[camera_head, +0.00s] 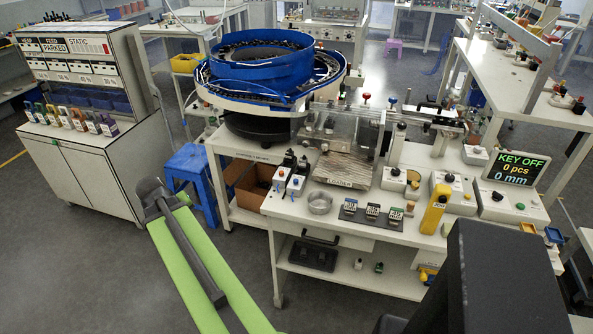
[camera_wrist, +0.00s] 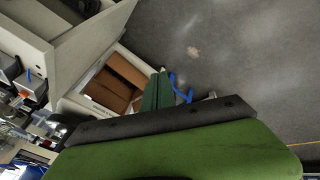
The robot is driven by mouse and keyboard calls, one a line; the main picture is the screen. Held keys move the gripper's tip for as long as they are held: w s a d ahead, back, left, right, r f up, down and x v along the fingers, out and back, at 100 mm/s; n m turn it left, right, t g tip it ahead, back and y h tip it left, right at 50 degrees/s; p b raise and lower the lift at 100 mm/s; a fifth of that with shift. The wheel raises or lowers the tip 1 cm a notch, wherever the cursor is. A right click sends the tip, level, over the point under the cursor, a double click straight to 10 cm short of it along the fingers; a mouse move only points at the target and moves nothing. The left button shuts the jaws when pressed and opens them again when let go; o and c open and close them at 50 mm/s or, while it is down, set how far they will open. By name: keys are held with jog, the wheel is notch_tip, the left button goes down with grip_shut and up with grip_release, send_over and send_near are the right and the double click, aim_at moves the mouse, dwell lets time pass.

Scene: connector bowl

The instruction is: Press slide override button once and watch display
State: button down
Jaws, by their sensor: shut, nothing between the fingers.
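The display (camera_head: 516,168) at the right end of the workbench is lit and reads "KEY OFF", "0 pcs", "0 mm". Several small control boxes stand on the bench: one box with buttons (camera_head: 394,180) near the middle, a box with a black knob (camera_head: 453,190), and a wider box (camera_head: 510,208) under the display. I cannot tell which control is the slide override button. My gripper (camera_wrist: 158,92) shows in the wrist view as two green fingers, shut and empty. It points down past a bench toward the floor, touching nothing I can see.
A blue bowl feeder (camera_head: 262,62) stands behind the bench. A blue stool (camera_head: 190,165) and a label cabinet (camera_head: 75,150) are left of it. A yellow tool (camera_head: 434,209), a metal dish (camera_head: 320,203) and labelled blocks (camera_head: 372,213) crowd the bench front. Floor at left is clear.

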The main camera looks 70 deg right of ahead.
jog(key=s+d+r+m+g+h+p, duration=0.1)
jog(key=s+d+r+p, duration=0.1)
jog(key=s+d+r, duration=0.45)
jog(key=s+d+r+m+h+p, duration=0.15)
jog(key=s+d, duration=0.25)
jog(key=d, duration=0.5)
notch_tip(320, 180, up, 7)
jog(key=m+g+h+p, duration=0.2)
jog(key=m+p, duration=0.1)
jog(key=p, duration=0.2)
send_over(296, 181)
jog(key=shift+w+a+f, duration=0.2)
jog(key=shift+w, duration=0.05)
jog(key=shift+f+b, duration=0.1)
jog(key=shift+b, duration=0.2)
notch_tip(296, 181, down, 9)
jog(key=b, duration=0.8)
jog(key=shift+b, duration=0.35)
jog(key=shift+r, duration=0.2)
jog(key=shift+f+b, duration=0.4)
jog(key=shift+f, duration=0.05)
